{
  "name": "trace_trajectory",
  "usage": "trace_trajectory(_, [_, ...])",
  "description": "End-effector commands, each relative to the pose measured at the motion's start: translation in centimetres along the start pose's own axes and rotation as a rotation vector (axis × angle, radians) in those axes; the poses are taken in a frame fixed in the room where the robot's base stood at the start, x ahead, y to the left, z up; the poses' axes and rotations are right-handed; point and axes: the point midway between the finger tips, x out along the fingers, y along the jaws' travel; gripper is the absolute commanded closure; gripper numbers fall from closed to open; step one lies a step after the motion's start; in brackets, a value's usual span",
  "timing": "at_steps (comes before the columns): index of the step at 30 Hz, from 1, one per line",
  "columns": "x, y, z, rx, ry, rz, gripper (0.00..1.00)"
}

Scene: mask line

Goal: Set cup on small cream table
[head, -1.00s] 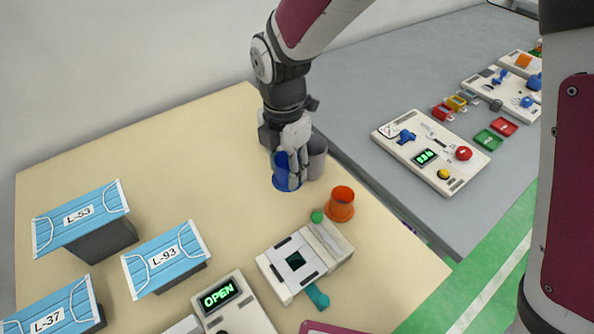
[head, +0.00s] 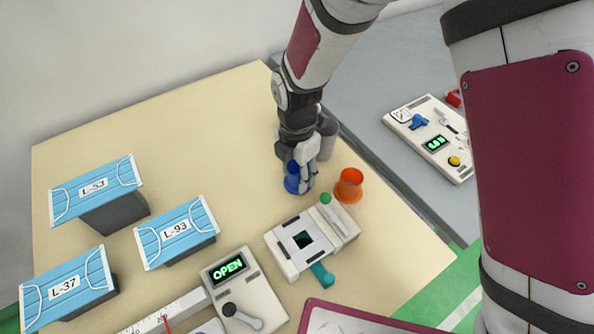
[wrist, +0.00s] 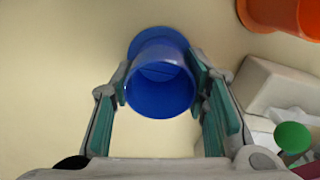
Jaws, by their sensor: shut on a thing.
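The blue cup (head: 293,178) is between the fingers of my gripper (head: 300,177) over the cream table (head: 200,130). In the wrist view my gripper (wrist: 161,88) is shut on the blue cup (wrist: 160,92), one finger pressed to each side. The cup's round near end faces the wrist camera, and a wider blue rim shows at its far end. The fingers hide part of the cup in the head view. I cannot tell whether its bottom touches the tabletop.
An orange cup (head: 349,186) stands just right of my gripper. A grey cylinder (head: 328,140) is behind it. A white device with a green knob (head: 302,240) is in front. Masks on stands (head: 178,232) are at left. The table's back left is clear.

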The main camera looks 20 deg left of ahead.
Motion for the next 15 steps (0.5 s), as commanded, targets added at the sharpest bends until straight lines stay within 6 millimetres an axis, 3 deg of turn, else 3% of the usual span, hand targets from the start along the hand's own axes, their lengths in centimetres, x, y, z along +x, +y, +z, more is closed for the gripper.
trace_trajectory(2, [0.31,0.0,0.05,0.001,0.0,-0.001,0.9])
trace_trajectory(3, [0.31,-0.01,0.04,0.001,0.0,0.0,0.54])
trace_trajectory(5, [0.27,-0.02,0.02,0.001,0.0,-0.001,0.41])
trace_trajectory(15, [0.15,-0.01,-0.01,0.0,0.0,0.0,0.39])
